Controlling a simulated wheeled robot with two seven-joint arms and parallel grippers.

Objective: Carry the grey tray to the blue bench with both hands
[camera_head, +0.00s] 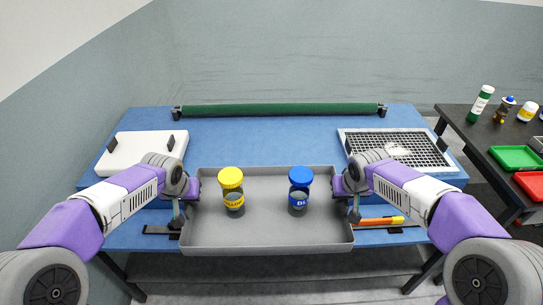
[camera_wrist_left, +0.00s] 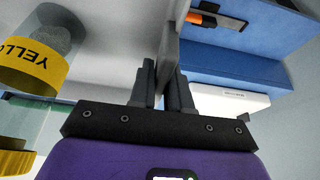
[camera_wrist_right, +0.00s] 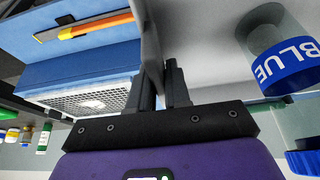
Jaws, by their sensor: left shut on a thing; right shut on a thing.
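The grey tray (camera_head: 265,240) is held level between my two arms, in front of and partly over the near part of the blue bench (camera_head: 255,140). A jar with a yellow lid (camera_head: 232,190) and a jar with a blue lid (camera_head: 299,189) stand upright in it. My left gripper (camera_head: 185,202) is shut on the tray's left wall, and its fingers (camera_wrist_left: 166,85) pinch the wall in the left wrist view. My right gripper (camera_head: 350,203) is shut on the right wall, which also shows between its fingers (camera_wrist_right: 161,85) in the right wrist view. The tray hides the bench's front middle.
A white box (camera_head: 143,152) lies at the bench's left, a framed mesh panel (camera_head: 398,149) at its right, and a green roller (camera_head: 280,109) along the back. An orange-handled tool (camera_head: 378,221) lies right of the tray. A dark table (camera_head: 478,140) with bottles and small trays stands right. The bench's middle is clear.

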